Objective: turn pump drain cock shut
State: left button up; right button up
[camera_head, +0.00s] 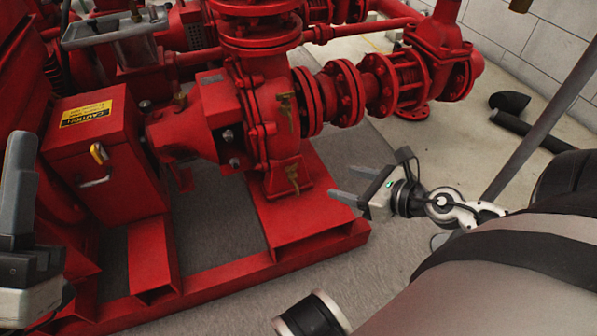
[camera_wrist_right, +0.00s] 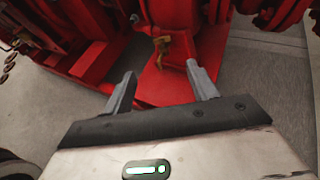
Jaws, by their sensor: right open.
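The pump drain cock (camera_head: 292,176) is a small brass fitting low on the front of the red pump casing (camera_head: 262,120). In the right wrist view the brass cock (camera_wrist_right: 162,46) shows beyond and between the fingertips. My right gripper (camera_head: 350,186) is open and empty, to the right of the cock and apart from it. Its two grey fingers (camera_wrist_right: 161,72) are spread in the wrist view. My left gripper (camera_head: 18,190) is partly in view at the left edge, with one grey finger pointing up; its opening cannot be judged.
A red base frame (camera_head: 230,277) runs under the pump. A red box with a yellow caution label (camera_head: 86,114) stands left of the casing. Another brass fitting (camera_head: 286,108) sits higher on the casing. Flanged red pipe (camera_head: 345,92) extends right. Concrete floor (camera_head: 375,150) lies open beside the frame.

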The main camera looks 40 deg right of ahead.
jog(key=p, duration=0.1)
send_near(292, 167)
jog(key=w, duration=0.1)
jog(key=x, duration=0.3)
jog(key=b+x, duration=0.1)
jog(key=x, duration=0.2)
jog(key=shift+s+f, duration=0.1)
jog(key=shift+f, duration=0.25)
pick_arm(q)
jog(key=shift+s+r+m+g+h, duration=0.1)
jog(key=shift+r+m+g+h, duration=0.1)
jog(key=shift+m+g+h, duration=0.15)
pick_arm(e)
jog(key=shift+w+a+f, duration=0.15)
jog(key=shift+w+a, duration=0.05)
jog(key=shift+w, duration=0.25)
jog(key=c, duration=1)
pick_arm(q)
jog(key=shift+r, duration=0.15)
